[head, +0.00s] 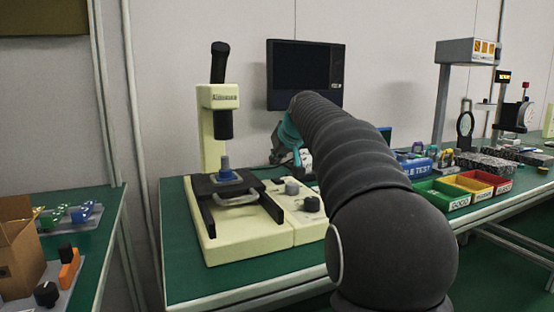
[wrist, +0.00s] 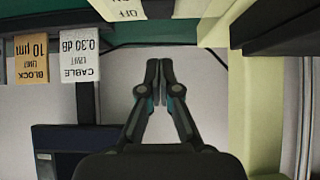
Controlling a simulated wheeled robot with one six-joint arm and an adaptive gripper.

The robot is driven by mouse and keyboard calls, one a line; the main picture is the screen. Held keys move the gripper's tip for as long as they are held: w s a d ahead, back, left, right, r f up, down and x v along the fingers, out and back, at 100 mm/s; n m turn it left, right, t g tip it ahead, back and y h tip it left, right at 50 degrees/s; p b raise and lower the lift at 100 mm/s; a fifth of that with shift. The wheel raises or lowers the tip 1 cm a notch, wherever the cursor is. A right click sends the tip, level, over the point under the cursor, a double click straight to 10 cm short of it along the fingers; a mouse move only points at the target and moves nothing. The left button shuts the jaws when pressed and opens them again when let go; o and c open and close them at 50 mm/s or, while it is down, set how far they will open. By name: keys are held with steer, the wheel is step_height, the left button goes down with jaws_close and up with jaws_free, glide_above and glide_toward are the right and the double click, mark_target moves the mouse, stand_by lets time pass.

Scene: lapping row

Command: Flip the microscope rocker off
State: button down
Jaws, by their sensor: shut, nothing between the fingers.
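The cream microscope (head: 212,150) stands on the green bench, with a dark stage (head: 226,182) on its base. Its cream column also shows at the right of the wrist view (wrist: 256,100). A white ON/OFF label (wrist: 118,10) is upside down at the top edge of the wrist view. A dark piece beside it (wrist: 158,8) may be the rocker, cut off by the frame; its tilt cannot be told. My gripper (wrist: 160,66) is shut and empty, its fingertips apart from the label in the picture. In the head view it is partly hidden behind my arm.
A cream control box with dark knobs (head: 311,204) adjoins the microscope base. A dark screen (head: 305,75) is behind. Green, yellow and red bins (head: 441,195) stand to the right.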

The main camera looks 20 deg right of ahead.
steer(key=s+r, duration=0.6)
steer(key=r, duration=0.2)
steer(key=shift+r, duration=0.25)
